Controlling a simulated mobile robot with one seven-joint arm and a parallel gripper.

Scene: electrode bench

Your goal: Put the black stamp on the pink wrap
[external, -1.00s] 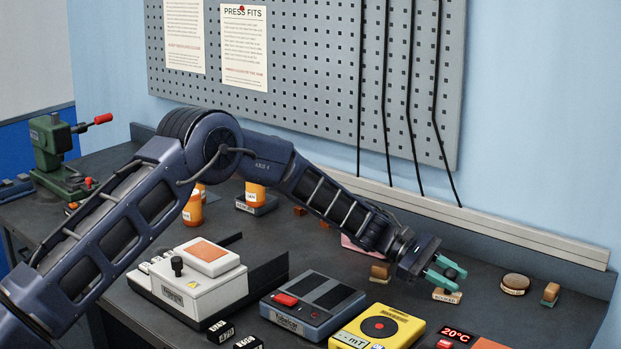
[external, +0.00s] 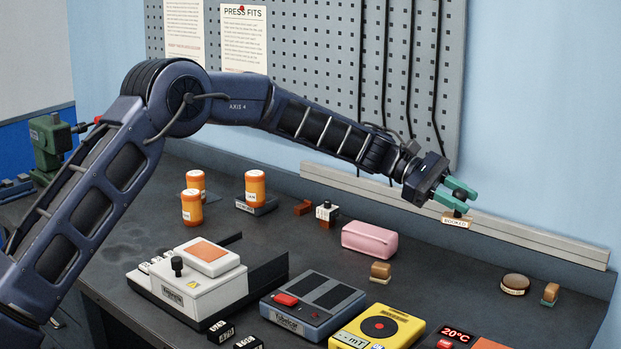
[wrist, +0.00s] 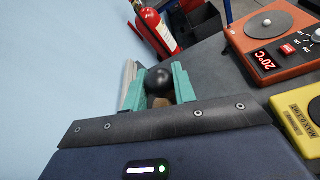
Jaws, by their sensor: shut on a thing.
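The black stamp (external: 456,221) has a dark round knob on a light wooden base with a lettered label. My gripper (external: 460,199), with green fingers, is shut on its knob and holds it in the air above the back of the bench. In the wrist view the black knob (wrist: 159,80) sits between the two fingers. The pink wrap (external: 369,240) is a soft pink block lying on the bench, left of my gripper and lower. Its top is bare and nothing touches it.
A wooden stamp (external: 380,272) stands just in front of the wrap. A white-topped block (external: 326,211) stands behind it to the left. A round stamp (external: 515,284) and a green-based stamp (external: 550,293) are at the right. A yellow meter (external: 378,328) and blue device (external: 312,303) line the front.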

